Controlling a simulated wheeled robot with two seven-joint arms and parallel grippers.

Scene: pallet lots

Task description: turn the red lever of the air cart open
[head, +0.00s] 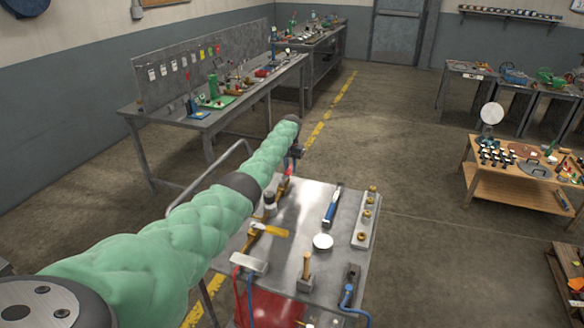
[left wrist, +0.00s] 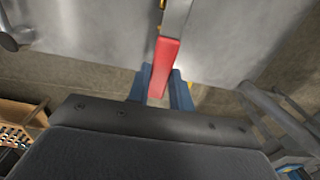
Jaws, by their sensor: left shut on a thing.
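The air cart (head: 300,205) is a grey metal-topped cart in the lower middle of the head view. The red lever (left wrist: 163,65) shows in the left wrist view as a red grip on a grey metal arm. My left gripper (left wrist: 161,72) has its two blue fingers on either side of the red grip and is shut on it. In the head view my left arm, in a green padded sleeve, reaches over the cart's far left corner. There my left gripper (head: 297,153) is small and partly hidden, and the lever is hard to make out. My right gripper is in no view.
On the cart top lie a blue-handled tool (head: 332,205), a white disc (head: 322,241), a block with brass fittings (head: 361,228) and a yellow-handled tool (head: 268,230). A workbench (head: 190,122) stands behind left, a wooden table (head: 510,190) at right. Floor between is clear.

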